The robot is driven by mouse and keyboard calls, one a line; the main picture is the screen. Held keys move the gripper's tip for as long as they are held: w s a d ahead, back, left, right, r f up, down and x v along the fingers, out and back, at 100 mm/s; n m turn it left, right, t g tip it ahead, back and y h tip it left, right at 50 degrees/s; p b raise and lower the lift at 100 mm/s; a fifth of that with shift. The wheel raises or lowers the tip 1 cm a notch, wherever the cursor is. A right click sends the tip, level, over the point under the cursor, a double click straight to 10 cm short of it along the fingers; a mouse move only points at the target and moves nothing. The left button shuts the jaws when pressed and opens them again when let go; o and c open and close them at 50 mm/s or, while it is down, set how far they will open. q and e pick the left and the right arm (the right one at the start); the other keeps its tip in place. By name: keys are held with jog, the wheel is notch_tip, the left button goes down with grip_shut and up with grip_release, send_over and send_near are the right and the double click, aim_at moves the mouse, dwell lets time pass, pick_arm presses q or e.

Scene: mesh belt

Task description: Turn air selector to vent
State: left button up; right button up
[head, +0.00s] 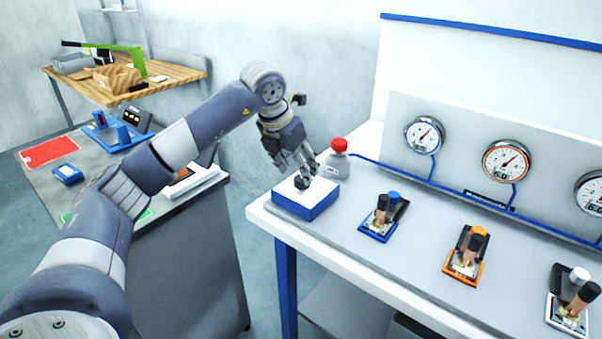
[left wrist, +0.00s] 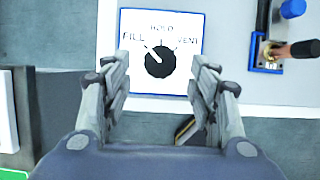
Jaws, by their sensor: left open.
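The air selector is a blue box with a white top (head: 317,196) at the left end of the white bench. In the left wrist view its white face (left wrist: 135,22) reads FILL at left, HOLD at top and VENT at right. Its round black knob (left wrist: 160,62) has a light pointer mark that appears to face FILL. My left gripper (head: 298,168) is above the selector, pointing down. Its open fingers stand left and right of the knob in the left wrist view, with visible gaps. In the head view the fingers partly cover the knob. My right gripper is not in view.
A red button (head: 339,146) on a grey box stands right behind the selector. Blue (head: 380,226), orange (head: 464,262) and white-framed (head: 568,309) lever valves line the bench to the right. Gauges (head: 424,136) are on the panel behind.

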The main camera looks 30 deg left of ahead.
aim_at(301, 179)
pick_arm(q)
jog(key=x, duration=0.3)
jog(key=shift+r, duration=0.1)
jog(key=shift+w+f, duration=0.2)
jog(key=shift+f, duration=0.35)
jog(key=c, duration=1.1)
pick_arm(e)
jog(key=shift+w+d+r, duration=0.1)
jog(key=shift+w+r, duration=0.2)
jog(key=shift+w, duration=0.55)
